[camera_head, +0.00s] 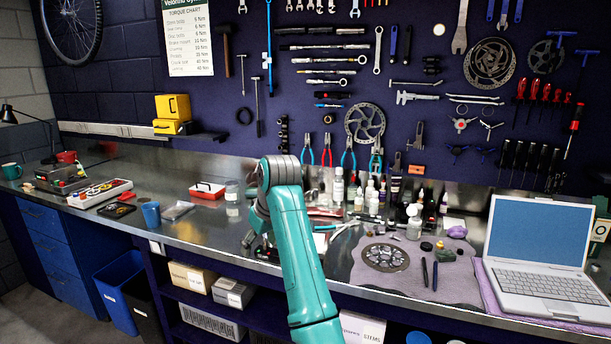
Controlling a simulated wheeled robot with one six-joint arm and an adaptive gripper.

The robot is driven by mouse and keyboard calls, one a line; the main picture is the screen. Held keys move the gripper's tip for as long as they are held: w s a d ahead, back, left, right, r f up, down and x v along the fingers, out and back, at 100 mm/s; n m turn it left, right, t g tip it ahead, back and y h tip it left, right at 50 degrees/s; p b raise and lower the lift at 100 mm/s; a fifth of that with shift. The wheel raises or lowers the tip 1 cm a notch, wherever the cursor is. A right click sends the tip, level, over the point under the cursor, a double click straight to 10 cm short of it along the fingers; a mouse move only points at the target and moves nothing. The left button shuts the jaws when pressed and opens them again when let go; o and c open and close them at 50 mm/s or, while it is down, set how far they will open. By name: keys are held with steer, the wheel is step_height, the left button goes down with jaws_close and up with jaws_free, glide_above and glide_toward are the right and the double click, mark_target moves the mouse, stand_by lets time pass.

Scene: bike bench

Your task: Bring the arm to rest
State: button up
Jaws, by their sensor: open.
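My teal arm (298,250) rises from the bottom middle of the picture and bends at a grey joint over the front part of the bench. My gripper (252,243) hangs to the left of the arm, low above the metal benchtop (215,232). It is partly hidden behind the arm. Its jaws are open, and I see nothing held in them. Whether the fingertips touch the benchtop is not clear.
Right of the arm, a mat (345,262) bears a chainring (385,257) and small tools, beside an open laptop (535,255). Bottles (338,188) stand behind the arm. A red-and-white box (207,190) and blue cup (151,213) stand left.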

steer(key=s+d+f+m+t, duration=0.1)
steer(key=s+d+f, duration=0.15)
steer(key=f, duration=0.65)
steer(key=s+d+f+m+t, duration=0.1)
steer(key=d+f, duration=0.3)
steer(key=f, duration=0.6)
steer(key=s+d+f+m+t, duration=0.1)
steer(key=s+d+f, duration=0.15)
steer(key=f, duration=0.65)
steer(key=s+d+f+m+t, duration=0.1)
steer(key=s+d+f, duration=0.4)
steer(key=s+f, duration=0.3)
steer(key=s+d+f+m+t, duration=0.1)
steer(key=s+d+f, duration=0.45)
steer(key=s, duration=0.35)
steer(key=s+d+r+m+t+h, duration=0.15)
steer(key=s+d, duration=0.25)
steer(key=s, duration=0.8)
steer(key=s+d+r+m+t+h, duration=0.1)
steer(key=s+d+t, duration=0.15)
steer(key=s, duration=0.95)
steer(key=s+d+r+t, duration=0.1)
steer(key=s+r, duration=0.7)
steer(key=s+d+r+t, duration=0.1)
steer(key=s+d+r, duration=0.1)
steer(key=s+r, duration=0.6)
steer(key=shift+s+d+r+m+h, duration=0.3)
steer(key=shift+r+m+h, duration=0.05)
steer(key=shift+m, duration=0.1)
jaws_close()
